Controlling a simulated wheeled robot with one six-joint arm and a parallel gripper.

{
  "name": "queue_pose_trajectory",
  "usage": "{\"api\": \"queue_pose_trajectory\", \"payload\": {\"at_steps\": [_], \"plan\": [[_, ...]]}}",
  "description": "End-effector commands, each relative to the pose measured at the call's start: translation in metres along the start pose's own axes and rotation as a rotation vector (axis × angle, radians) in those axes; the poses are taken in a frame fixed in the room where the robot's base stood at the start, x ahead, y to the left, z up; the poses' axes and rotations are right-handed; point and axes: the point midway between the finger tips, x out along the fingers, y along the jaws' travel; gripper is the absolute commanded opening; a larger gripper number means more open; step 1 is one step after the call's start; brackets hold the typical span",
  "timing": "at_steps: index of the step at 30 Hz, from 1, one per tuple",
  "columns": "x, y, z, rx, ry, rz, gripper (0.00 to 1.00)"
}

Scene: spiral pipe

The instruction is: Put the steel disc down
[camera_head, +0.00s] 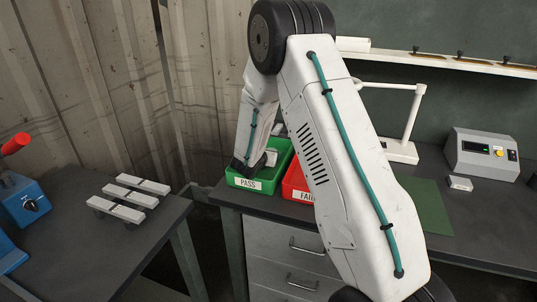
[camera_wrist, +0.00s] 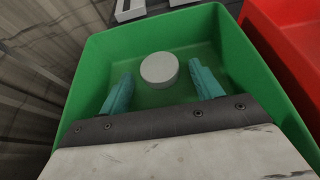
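The steel disc (camera_wrist: 159,70) is a pale grey round piece inside the green bin (camera_wrist: 82,92), seemingly flat on its floor. In the wrist view it lies just beyond and between the teal fingertips of my gripper (camera_wrist: 163,82). The fingers are spread wider than the disc, with a visible gap on each side. In the head view the green bin, labelled PASS (camera_head: 268,188), stands on the dark bench, and the end of my arm reaches down into it.
A red bin (camera_head: 293,190) stands right beside the green one, partly behind my arm. Behind them are a white stand (camera_head: 402,150) and a grey control box (camera_head: 484,155). A separate table at left holds pale blocks (camera_head: 130,197) and a blue device (camera_head: 25,203).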

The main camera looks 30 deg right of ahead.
Motion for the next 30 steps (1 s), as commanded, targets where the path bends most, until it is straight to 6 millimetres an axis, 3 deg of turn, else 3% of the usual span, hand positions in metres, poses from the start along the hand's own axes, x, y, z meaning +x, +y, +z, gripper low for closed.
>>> {"api": "queue_pose_trajectory", "payload": {"at_steps": [5, 15, 21, 26, 30], "plan": [[-0.001, 0.0, 0.004, 0.001, -0.001, 0.0, 0.65], [-0.055, 0.0, 0.003, 0.0, 0.0, 0.002, 0.65], [-0.076, -0.001, 0.006, 0.012, -0.002, -0.005, 0.65], [-0.099, -0.024, 0.039, 0.159, -0.015, -0.087, 0.65], [-0.144, -0.073, 0.085, 0.451, -0.022, -0.24, 0.65]]}}
